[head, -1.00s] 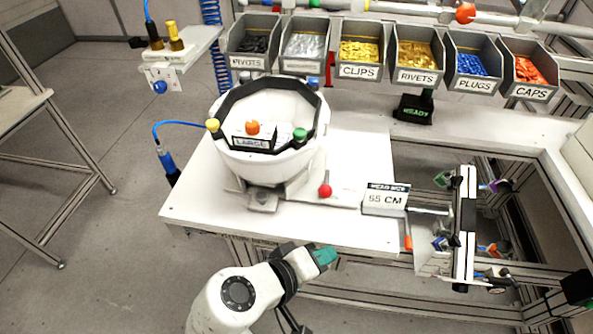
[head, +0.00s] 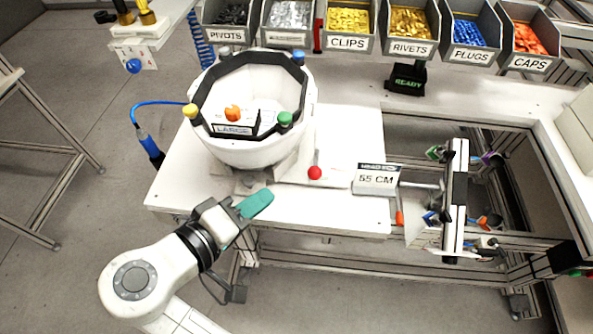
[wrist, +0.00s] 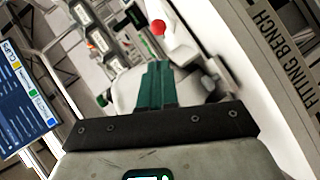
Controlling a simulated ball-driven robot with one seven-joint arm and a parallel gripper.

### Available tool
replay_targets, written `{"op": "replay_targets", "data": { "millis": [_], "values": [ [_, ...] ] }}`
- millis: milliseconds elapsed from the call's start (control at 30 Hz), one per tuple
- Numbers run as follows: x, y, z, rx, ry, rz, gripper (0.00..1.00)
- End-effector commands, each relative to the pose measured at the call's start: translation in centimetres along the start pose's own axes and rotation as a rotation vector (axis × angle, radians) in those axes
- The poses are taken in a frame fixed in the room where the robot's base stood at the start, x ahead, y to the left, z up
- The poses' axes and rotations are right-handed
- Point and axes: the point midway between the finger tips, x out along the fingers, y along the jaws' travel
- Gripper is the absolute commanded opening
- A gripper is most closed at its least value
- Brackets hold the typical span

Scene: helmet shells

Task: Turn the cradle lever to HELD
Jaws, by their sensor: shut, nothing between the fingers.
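The cradle lever shows in the head view as a thin rod with a red ball knob (head: 315,173), at the front right of the cradle. The white helmet shell (head: 250,145) sits in the cradle, with a dark rim and coloured knobs. My gripper (head: 258,203) has green fingers, shut and empty, at the bench's front edge, left of and nearer than the red knob. In the wrist view the shut green fingers (wrist: 158,84) point toward the shell, and the red knob (wrist: 157,27) is beyond their tips. No HELD marking is readable.
A 55 CM sign (head: 376,180) stands right of the lever, beside a clamp-like fixture (head: 455,200). Labelled bins (head: 348,42) line the back, with a READY display (head: 408,84) below them.

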Motion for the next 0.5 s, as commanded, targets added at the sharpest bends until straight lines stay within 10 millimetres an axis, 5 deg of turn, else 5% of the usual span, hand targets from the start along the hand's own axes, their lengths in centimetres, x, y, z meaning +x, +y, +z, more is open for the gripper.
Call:
{"op": "replay_targets", "data": {
  "millis": [233, 500],
  "values": [
    [1.3, 0.1, 0.1, -0.001, -0.004, 0.000, 0.00],
    [5.9, 0.2, 0.1, -0.002, -0.005, 0.001, 0.00]
  ]
}}
